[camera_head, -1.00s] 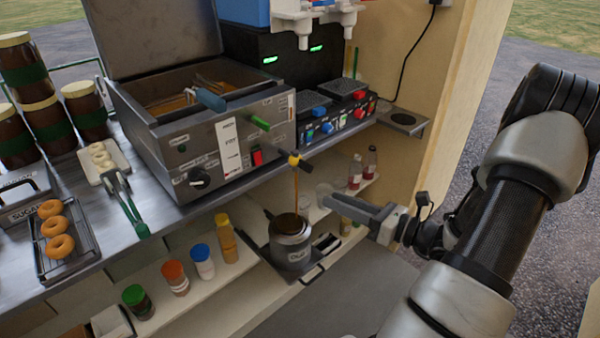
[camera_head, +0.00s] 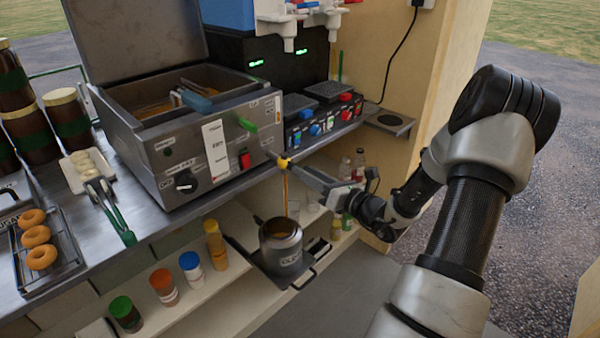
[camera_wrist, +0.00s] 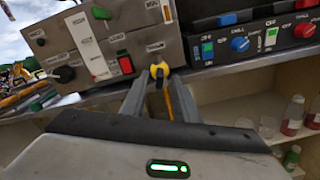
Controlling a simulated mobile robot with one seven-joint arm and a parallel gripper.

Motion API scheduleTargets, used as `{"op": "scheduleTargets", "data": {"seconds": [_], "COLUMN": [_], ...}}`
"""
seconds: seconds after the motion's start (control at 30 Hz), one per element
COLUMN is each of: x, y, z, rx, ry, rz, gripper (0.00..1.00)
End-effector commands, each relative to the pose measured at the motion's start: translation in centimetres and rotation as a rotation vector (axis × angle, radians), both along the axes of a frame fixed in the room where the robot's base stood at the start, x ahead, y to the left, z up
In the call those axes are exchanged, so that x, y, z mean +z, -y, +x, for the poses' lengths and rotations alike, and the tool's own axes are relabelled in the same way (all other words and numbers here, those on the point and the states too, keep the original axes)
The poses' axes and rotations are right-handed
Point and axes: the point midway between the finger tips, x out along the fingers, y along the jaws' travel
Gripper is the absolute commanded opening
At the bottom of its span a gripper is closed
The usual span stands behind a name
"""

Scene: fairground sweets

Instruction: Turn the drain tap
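The drain tap (camera_head: 283,162) is a small yellow fitting at the fryer's lower front right corner. In the wrist view the tap (camera_wrist: 158,70) shows just beyond my fingertips, with its dark handle around the gap between them. My gripper (camera_head: 300,170) reaches up to the tap from the right; in the wrist view my gripper (camera_wrist: 158,84) has its fingers apart, one on each side of the handle. Contact cannot be told. An amber oil stream (camera_head: 286,192) runs from the tap into the metal pot (camera_head: 282,240) below. The fryer (camera_head: 190,150) stands on the counter.
The pot stands on a pull-out tray (camera_head: 252,258) under the counter. Bottles (camera_head: 358,163) stand on the shelf behind my gripper. A control unit (camera_head: 325,118) is right of the fryer. The floor in front is clear.

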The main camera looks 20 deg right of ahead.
Motion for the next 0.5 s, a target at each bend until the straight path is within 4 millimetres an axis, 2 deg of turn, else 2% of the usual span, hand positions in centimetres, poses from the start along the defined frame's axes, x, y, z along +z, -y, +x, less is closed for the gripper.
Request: {"op": "scheduleTargets", "data": {"seconds": [0.2, 0.5], "x": [-0.1, 0.0], "y": [-0.8, -0.9], "z": [2.3, 2.7], "rx": [0.000, -0.001], "ry": [0.000, 0.000], "rz": [-0.001, 0.000], "gripper": [0.28, 0.28]}}
